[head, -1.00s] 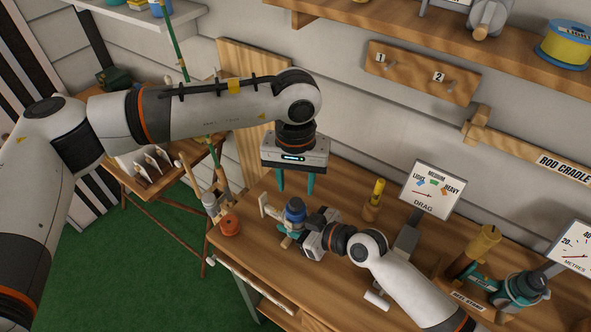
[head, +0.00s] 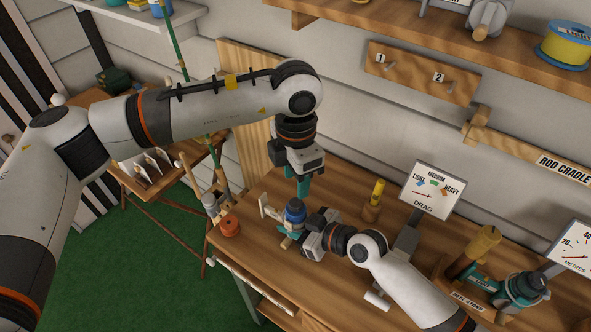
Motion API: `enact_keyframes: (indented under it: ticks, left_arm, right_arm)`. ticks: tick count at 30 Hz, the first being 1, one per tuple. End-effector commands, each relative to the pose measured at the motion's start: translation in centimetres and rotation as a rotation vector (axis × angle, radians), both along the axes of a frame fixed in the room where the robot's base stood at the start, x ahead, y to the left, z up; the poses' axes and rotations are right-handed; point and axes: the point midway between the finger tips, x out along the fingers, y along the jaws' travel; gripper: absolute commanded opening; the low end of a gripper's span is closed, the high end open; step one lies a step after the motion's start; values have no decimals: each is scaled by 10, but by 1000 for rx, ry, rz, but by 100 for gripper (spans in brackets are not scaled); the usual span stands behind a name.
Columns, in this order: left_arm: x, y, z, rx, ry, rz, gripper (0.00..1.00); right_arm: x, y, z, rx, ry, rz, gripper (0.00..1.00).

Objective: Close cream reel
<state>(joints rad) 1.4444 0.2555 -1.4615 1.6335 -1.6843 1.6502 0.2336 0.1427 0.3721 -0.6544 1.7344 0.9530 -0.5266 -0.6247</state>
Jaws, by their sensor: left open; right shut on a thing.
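The cream reel, with a blue spool (head: 295,211) on top and a cream part (head: 266,209) sticking out to its left, is above the workbench. My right gripper (head: 292,236) is shut on its lower part from the right; its fingers hide some of the reel. My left gripper (head: 302,188) is open and points down just above and behind the blue spool. It looks empty and seen partly edge-on, and I cannot tell whether its fingertips touch the reel.
An orange spool (head: 229,226) sits at the bench's left edge. A yellow-topped wooden stand (head: 373,202) and the drag gauge (head: 430,190) stand behind my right arm. A teal reel (head: 522,290) is at the right. The wooden bench (head: 345,181) has some bare room at the back.

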Motion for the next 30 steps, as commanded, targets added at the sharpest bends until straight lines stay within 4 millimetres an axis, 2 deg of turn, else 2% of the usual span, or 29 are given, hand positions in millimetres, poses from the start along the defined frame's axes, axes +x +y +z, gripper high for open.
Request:
enact_keyframes:
  ticks: [3,18,24,30]
  left_arm:
    - [0,0,2,0,2,258,44]
    - [0,1,9,5,9,1326,44]
    - [0,1,11,6,10,1591,44]
    - [0,1,11,7,10,1682,44]
  right_arm:
    - [0,0,1,2,-2,-1,0]
    - [0,0,1,2,-3,-1,0]
    - [0,0,1,2,-2,-1,0]
    - [0,0,1,2,-2,-1,0]
